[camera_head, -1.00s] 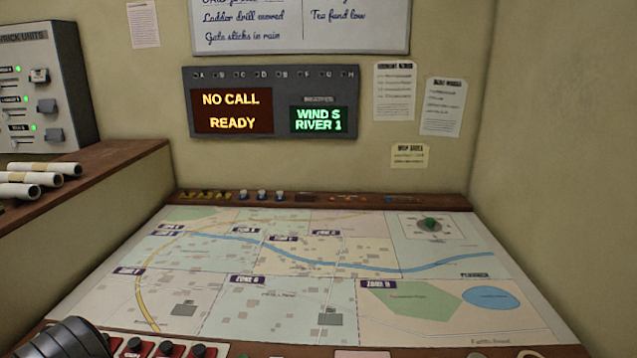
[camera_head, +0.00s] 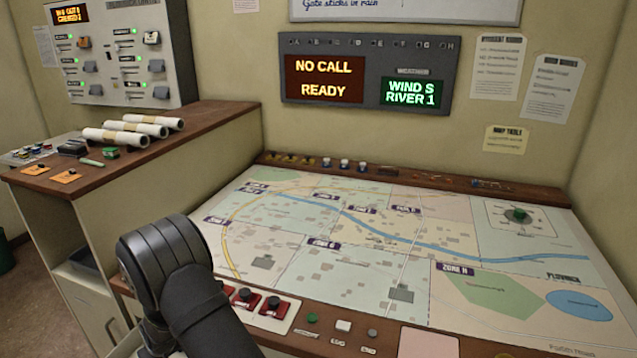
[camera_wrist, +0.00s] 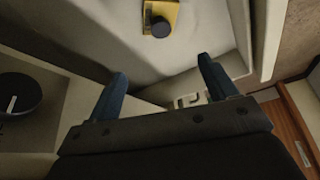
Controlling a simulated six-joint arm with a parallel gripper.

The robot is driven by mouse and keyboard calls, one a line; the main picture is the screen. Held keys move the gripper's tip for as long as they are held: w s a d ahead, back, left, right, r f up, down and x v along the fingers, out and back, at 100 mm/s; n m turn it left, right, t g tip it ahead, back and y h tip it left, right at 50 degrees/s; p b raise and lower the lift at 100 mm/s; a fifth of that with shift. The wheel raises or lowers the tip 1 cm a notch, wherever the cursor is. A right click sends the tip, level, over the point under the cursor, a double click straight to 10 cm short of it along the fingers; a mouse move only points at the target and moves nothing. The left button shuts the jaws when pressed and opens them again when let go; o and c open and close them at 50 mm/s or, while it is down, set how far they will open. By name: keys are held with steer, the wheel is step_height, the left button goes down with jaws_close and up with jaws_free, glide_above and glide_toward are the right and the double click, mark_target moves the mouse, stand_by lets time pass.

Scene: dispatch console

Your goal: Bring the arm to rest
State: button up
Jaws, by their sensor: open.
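My gripper (camera_wrist: 165,80) shows in the wrist view with its two blue fingers spread apart and nothing between them. It is over a pale recess or tray-like surface, and a yellow piece with a dark round knob (camera_wrist: 160,18) lies beyond the fingertips. In the head view my dark arm link rises at the lower left, in front of the map console (camera_head: 400,235). The gripper itself is outside the head view.
A wooden-topped cabinet (camera_head: 215,118) stands at the left with rolled papers (camera_head: 115,138) on it. Red-based knobs (camera_head: 274,305) line the console's front edge close to my arm. The display board (camera_head: 370,78) reads NO CALL READY. A dark round dial (camera_wrist: 18,97) shows at the wrist view's left.

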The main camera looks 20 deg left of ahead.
steer(key=x, duration=1.2)
steer(key=shift+d+f, duration=0.1)
steer(key=shift+f, duration=0.25)
step_height(320, 180, up, 43)
steer(key=w, duration=0.1)
steer(key=shift+d+r, duration=0.2)
steer(key=shift+r, duration=0.05)
